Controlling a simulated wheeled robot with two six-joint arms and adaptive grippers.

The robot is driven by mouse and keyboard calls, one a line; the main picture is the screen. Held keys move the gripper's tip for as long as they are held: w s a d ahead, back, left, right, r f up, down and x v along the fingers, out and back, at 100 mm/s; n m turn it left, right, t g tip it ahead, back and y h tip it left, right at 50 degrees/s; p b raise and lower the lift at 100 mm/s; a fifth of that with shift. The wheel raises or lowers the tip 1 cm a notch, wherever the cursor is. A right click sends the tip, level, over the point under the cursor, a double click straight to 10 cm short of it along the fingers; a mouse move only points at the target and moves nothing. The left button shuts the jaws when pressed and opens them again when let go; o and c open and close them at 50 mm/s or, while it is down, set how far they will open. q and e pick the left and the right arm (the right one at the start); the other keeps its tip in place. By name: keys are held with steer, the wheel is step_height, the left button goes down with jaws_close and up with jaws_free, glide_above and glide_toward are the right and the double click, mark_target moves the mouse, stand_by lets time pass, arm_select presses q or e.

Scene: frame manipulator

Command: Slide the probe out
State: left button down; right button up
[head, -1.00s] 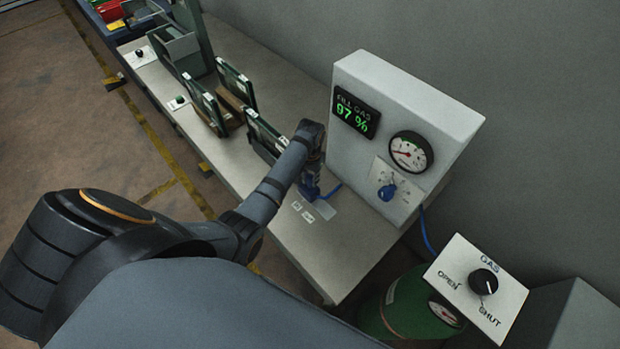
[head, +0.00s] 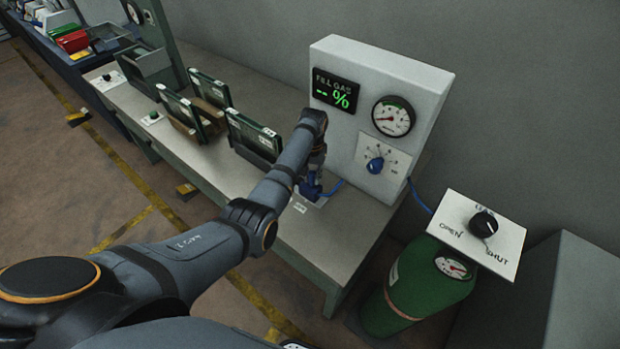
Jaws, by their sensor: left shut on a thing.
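The blue probe (head: 311,188) shows at the tip of my left gripper (head: 316,176), low over the bench beside the white gas cabinet. My left gripper is shut on it, and my wrist hides part of both. A blue hose (head: 333,187) runs from the probe toward the cabinet. A dark framed glass unit (head: 254,136) stands upright on the bench left of my wrist. My forearm passes in front of its near side, so I cannot tell whether the probe tip touches it. My right gripper is out of view.
The cabinet (head: 388,85) has a round gauge (head: 393,117) and a blue knob (head: 375,165). A gas switch plate (head: 476,232) and green cylinder (head: 417,283) stand at the right. More framed units (head: 208,92) stand farther along the bench (head: 331,242).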

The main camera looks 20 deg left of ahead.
arm_select(q)
steer(key=c, duration=1.5)
jaws_free()
steer(key=shift+d, duration=0.2)
steer(key=shift+o, duration=1.2)
steer(key=shift+s, duration=0.1)
steer(key=shift+o, duration=0.4)
steer(key=shift+r, duration=0.15)
step_height(320, 180, up, 12)
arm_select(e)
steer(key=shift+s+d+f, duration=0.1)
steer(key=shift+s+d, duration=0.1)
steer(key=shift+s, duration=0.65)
